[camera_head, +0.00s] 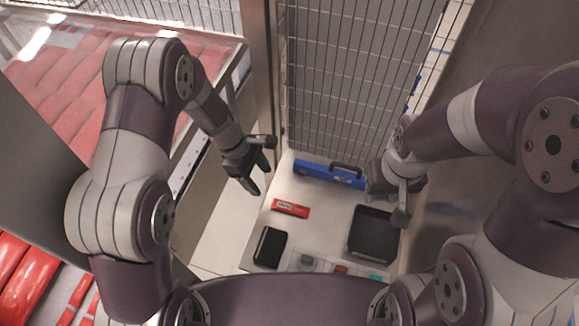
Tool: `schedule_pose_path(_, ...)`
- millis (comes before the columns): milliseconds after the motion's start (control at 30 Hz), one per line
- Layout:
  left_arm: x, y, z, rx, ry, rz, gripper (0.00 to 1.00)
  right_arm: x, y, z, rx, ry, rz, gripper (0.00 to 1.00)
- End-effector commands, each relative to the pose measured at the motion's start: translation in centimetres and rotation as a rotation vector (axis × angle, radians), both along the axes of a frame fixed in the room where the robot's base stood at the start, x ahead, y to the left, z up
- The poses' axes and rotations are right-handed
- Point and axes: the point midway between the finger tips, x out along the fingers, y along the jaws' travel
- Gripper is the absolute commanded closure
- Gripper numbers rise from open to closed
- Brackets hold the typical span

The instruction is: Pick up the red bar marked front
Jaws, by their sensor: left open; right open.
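A small red bar (290,208) with a pale label lies flat on the white surface, near its left edge. The label is too small to read. My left gripper (257,178) is open and empty, above and to the left of this bar, apart from it. My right gripper (398,201) is open near the right wall, beside the black tray and the right end of the blue case. My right arm hides part of that area.
A blue case (315,174) with a dark handle lies along the wire mesh (345,80). A black tray (374,233), a black box (269,247) and several small items (340,268) share the white surface. Large red bars (60,85) lie behind glass at left.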

Motion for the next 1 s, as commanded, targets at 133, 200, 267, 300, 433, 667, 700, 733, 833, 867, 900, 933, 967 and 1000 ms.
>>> schedule_pose_path(133, -0.1, -1.0, -1.5, -0.008, 0.022, 0.035, 0.36, 0.0, 0.0, 1.0, 0.000, 0.001, 0.000, 0.57)
schedule_pose_path(200, -0.3, -1.6, -3.1, -0.007, 0.022, 0.035, 0.36, 0.0, 0.0, 1.3, 0.000, 0.001, 0.000, 0.57)
schedule_pose_path(267, -0.5, -2.1, -4.4, -0.006, 0.022, 0.036, 0.36, 0.0, 0.0, 1.5, 0.000, 0.001, 0.000, 0.57)
schedule_pose_path(300, -0.6, -2.4, -5.1, -0.007, 0.021, 0.034, 0.36, 0.0, 0.0, 1.7, 0.000, 0.001, 0.000, 0.57)
schedule_pose_path(433, -0.7, -3.0, -6.8, -0.006, 0.018, 0.034, 0.36, 0.0, 0.0, 2.0, 0.000, 0.001, 0.000, 0.57)
schedule_pose_path(667, -0.9, -4.2, -10.1, -0.006, 0.019, 0.032, 0.36, 0.0, 0.0, 4.3, 0.000, 0.000, 0.000, 0.57)
schedule_pose_path(700, -0.9, -4.4, -10.8, -0.006, 0.018, 0.032, 0.36, 0.0, 0.0, 4.3, 0.000, 0.000, 0.000, 0.57)
schedule_pose_path(733, -0.9, -4.6, -11.2, -0.007, 0.017, 0.032, 0.36, 0.0, 0.0, 4.4, 0.000, 0.000, 0.000, 0.57)
schedule_pose_path(833, -1.0, -4.8, -11.9, -0.006, 0.016, 0.032, 0.36, 0.0, 0.0, 4.4, 0.000, 0.000, 0.000, 0.57)
schedule_pose_path(867, -1.0, -4.8, -12.0, -0.006, 0.015, 0.033, 0.36, 0.0, 0.0, 4.4, 0.000, 0.000, 0.000, 0.57)
schedule_pose_path(900, -1.0, -4.8, -12.0, -0.007, 0.014, 0.033, 0.36, 0.0, 0.0, 4.3, 0.000, 0.001, 0.000, 0.57)
schedule_pose_path(933, -1.0, -4.8, -12.0, -0.007, 0.014, 0.033, 0.36, 0.0, 0.0, 4.3, 0.000, 0.001, 0.000, 0.57)
schedule_pose_path(967, -1.0, -4.8, -12.0, -0.007, 0.014, 0.033, 0.36, 0.0, 0.0, 4.3, 0.000, 0.001, 0.000, 0.57)
schedule_pose_path(1000, -1.0, -4.8, -12.0, -0.006, 0.015, 0.032, 0.36, 0.0, 0.0, 4.3, 0.000, 0.001, 0.000, 0.57)
